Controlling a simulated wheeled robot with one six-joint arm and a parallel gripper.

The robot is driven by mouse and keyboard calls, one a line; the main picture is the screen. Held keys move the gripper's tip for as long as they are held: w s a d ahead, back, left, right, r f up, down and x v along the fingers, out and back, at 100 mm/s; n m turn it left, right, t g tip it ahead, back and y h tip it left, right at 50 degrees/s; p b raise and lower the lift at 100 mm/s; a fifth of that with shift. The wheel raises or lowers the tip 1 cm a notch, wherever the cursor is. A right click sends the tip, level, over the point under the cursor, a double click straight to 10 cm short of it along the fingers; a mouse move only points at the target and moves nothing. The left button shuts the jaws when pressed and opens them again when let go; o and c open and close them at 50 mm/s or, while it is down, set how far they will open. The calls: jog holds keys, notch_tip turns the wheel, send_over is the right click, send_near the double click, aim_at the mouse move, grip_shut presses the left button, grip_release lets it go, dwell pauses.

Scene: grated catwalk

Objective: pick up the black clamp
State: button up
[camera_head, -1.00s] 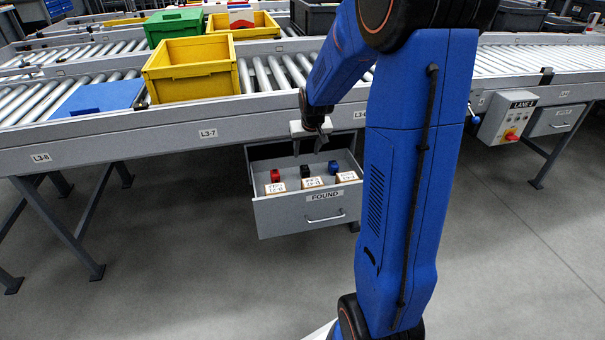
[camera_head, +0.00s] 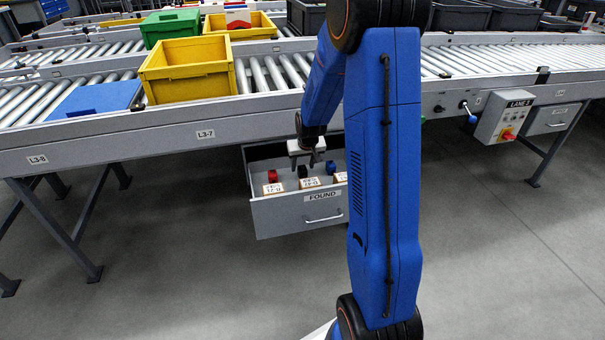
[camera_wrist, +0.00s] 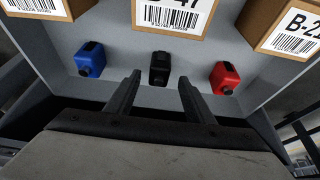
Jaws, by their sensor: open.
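The black clamp (camera_head: 302,171) lies in the open grey drawer (camera_head: 290,218) marked FOUND, between a red clamp (camera_head: 272,175) and a blue clamp (camera_head: 331,168). In the wrist view the black clamp (camera_wrist: 159,68) is in the middle, with the blue clamp (camera_wrist: 90,58) to its left and the red clamp (camera_wrist: 225,77) to its right. My gripper (camera_head: 312,164) is over the drawer. In the wrist view my gripper (camera_wrist: 158,90) has its two fingers spread and empty. The black clamp appears beyond the fingertips, lined up with the gap, not touched.
Small labelled boxes (camera_head: 309,183) stand in the drawer near its front, close to the clamps. The roller conveyor's side rail (camera_head: 150,132) runs above the drawer. A yellow bin (camera_head: 188,72) and a blue lid-like item (camera_head: 95,100) sit on the conveyor. Floor in front is clear.

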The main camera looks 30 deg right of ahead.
aim_at(303, 167)
jog(key=x, duration=0.3)
jog(key=shift+d+f, duration=0.1)
jog(key=shift+f, duration=0.05)
jog(key=c, duration=1.1)
jog(key=shift+c, duration=0.2)
